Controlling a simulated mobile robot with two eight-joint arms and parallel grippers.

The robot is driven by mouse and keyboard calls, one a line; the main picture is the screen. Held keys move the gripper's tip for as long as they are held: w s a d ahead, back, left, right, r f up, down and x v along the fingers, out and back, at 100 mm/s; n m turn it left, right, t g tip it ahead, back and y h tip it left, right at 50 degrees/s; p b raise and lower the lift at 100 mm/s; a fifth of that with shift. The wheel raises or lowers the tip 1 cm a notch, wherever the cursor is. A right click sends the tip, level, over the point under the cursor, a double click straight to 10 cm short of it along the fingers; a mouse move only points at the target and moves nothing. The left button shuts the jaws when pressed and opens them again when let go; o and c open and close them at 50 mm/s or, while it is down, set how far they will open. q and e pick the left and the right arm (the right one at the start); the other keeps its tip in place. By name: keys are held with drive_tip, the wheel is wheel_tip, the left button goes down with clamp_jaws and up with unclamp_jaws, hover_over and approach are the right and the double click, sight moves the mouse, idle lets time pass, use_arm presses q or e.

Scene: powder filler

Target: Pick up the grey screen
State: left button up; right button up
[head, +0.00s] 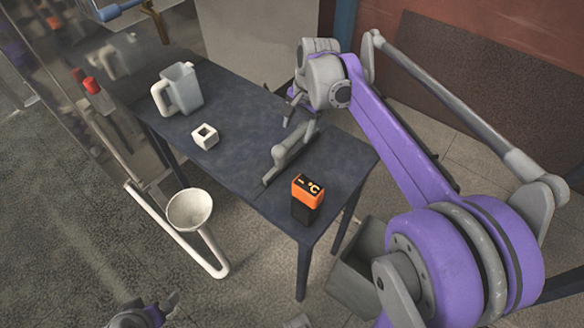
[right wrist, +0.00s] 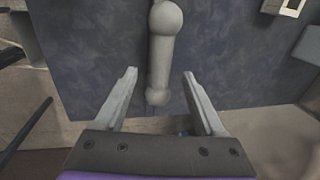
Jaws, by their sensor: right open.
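A long grey piece with a rounded knob (head: 279,158), which I take to be the grey screen, lies on the dark blue table. In the right wrist view the grey piece (right wrist: 160,60) runs up the picture, its near end between the fingertips. In the right wrist view my right gripper (right wrist: 160,74) is open, with a gap on each side of the piece. My left gripper (head: 155,311) shows partly at the bottom edge; its jaw opening is unclear.
The table (head: 235,165) also holds a grey jug (head: 184,86), a small white square block (head: 205,136) and an orange-and-black device (head: 306,198). A white funnel (head: 190,208) stands left of the table, and a grey bin (head: 352,270) is below its right end.

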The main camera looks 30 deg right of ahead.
sight(295, 136)
drive_tip(key=f, duration=0.2)
drive_tip(key=w+f, duration=0.1)
drive_tip(key=f, duration=0.2)
drive_tip(key=shift+a+f, duration=0.1)
drive_tip(key=shift+a, duration=0.1)
clamp_jaws()
idle(1.2)
